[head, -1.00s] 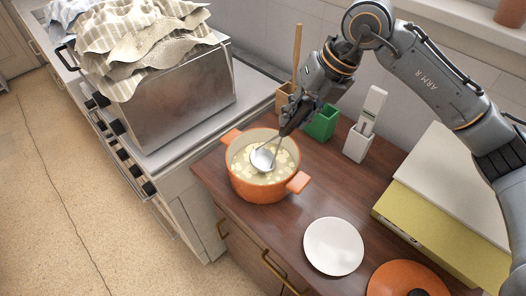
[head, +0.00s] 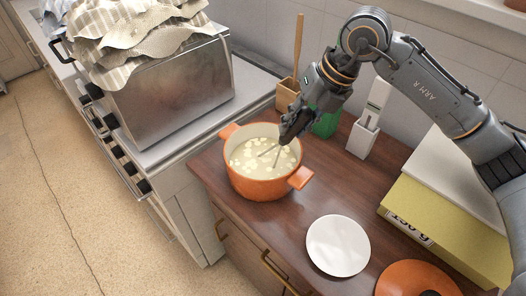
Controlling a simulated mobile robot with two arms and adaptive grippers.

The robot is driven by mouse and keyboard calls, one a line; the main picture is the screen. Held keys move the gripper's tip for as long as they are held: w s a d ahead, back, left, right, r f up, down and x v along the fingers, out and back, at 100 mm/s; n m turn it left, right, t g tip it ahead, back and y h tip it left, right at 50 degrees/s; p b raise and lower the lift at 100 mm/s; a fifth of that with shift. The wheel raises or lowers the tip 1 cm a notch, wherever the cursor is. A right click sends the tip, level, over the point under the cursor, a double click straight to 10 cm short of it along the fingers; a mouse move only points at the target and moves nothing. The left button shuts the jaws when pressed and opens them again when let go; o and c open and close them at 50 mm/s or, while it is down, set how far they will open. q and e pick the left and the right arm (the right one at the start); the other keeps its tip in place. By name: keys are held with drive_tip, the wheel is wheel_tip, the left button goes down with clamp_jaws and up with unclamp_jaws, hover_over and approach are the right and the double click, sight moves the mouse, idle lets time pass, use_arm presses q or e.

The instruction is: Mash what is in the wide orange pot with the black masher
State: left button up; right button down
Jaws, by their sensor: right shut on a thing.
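The wide orange pot (head: 262,188) stands on the brown dresser top, with pale liquid and light chunks (head: 250,158) inside. My right gripper (head: 290,132) is over the pot's far right rim, shut on the black masher. Two thin metal rods of the masher (head: 277,158) slant down into the liquid. The masher's head is under the surface, and its handle is mostly hidden by the dark fingers. My left gripper is not in view.
Behind the pot stand a wooden holder (head: 286,96) with a long wooden handle, a green container (head: 326,124) and a white holder (head: 361,139). A white plate (head: 338,246), an orange lid (head: 400,279) and a yellow box (head: 450,236) lie to the right. A cloth-covered metal box (head: 175,90) is on the left.

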drive_tip(key=shift+r, duration=0.15)
drive_tip(key=shift+r+p, duration=1.4)
drive_tip(key=shift+r, duration=0.75)
drive_tip(key=shift+f, duration=0.15)
wheel_tip(320, 180, down, 4)
drive_tip(key=b, duration=0.4)
drive_tip(key=shift+f, duration=0.2)
drive_tip(key=shift+r+p, duration=1.5)
drive_tip(key=shift+r, duration=0.9)
drive_tip(key=shift+f, duration=0.1)
